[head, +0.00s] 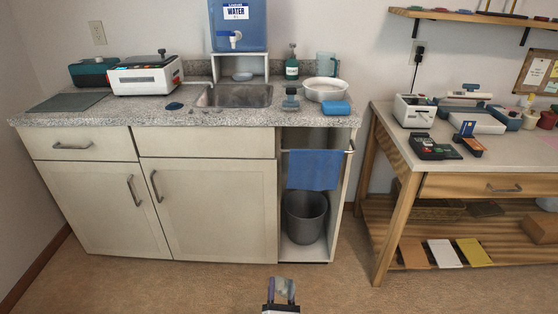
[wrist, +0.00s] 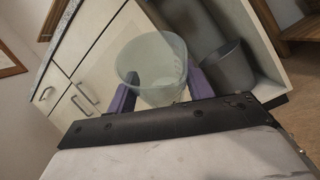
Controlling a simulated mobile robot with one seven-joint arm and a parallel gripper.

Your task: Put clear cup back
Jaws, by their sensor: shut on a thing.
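A clear cup (wrist: 158,68) is held between the purple fingers of my gripper (wrist: 160,92) in the wrist view. The cup's open rim faces up and away from the gripper, and the cabinet shows through its wall. In the head view my gripper (head: 283,290) is low at the bottom middle, over the floor in front of the counter, with the cup (head: 284,287) faintly visible between its fingers. Another clear cup or mug (head: 326,65) stands at the back right of the counter.
A grey bin (head: 306,216) stands in the open bay below a blue towel (head: 314,169). A wooden workbench (head: 400,150) stands at right. The floor ahead is clear.

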